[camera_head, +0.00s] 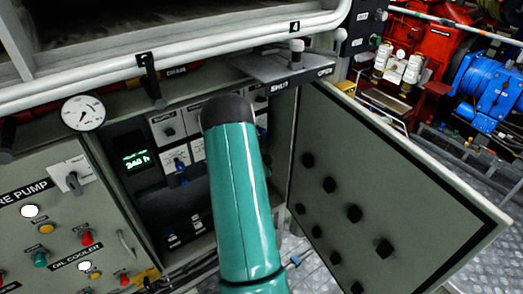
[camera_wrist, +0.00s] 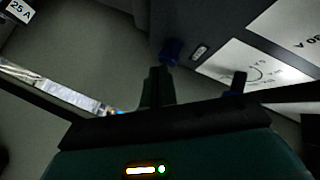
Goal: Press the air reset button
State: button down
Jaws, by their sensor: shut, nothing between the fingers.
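In the wrist view my gripper (camera_wrist: 158,76) is shut and empty. Its dark fingertips are just below a small blue knob-like part (camera_wrist: 172,51) on the grey panel. The tips look close to it, but I cannot tell whether they touch. No label on the blue part is readable, so I cannot confirm that it is the air reset button. In the head view my green arm covers the gripper and part of the open control cabinet (camera_head: 145,195). A small blue part (camera_head: 179,165) shows inside, left of the arm.
An open cabinet door (camera_head: 345,150) with several black knobs stands right of my arm. A lit green display (camera_head: 137,160) is inside the cabinet. A white dial plate with a black knob (camera_wrist: 239,82) is right of my gripper. White pipes (camera_head: 180,62) run above.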

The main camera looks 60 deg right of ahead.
dwell(0.5)
jog(key=shift+s+a, duration=0.4)
jog(key=shift+s, duration=0.3)
jog(key=shift+s, duration=0.1)
jog(key=s, duration=0.1)
jog(key=s+a, duration=0.1)
jog(key=s, duration=0.1)
jog(key=s+a, duration=0.1)
jog(key=shift+s+a, duration=0.15)
jog(key=shift+a, duration=0.1)
dwell(0.9)
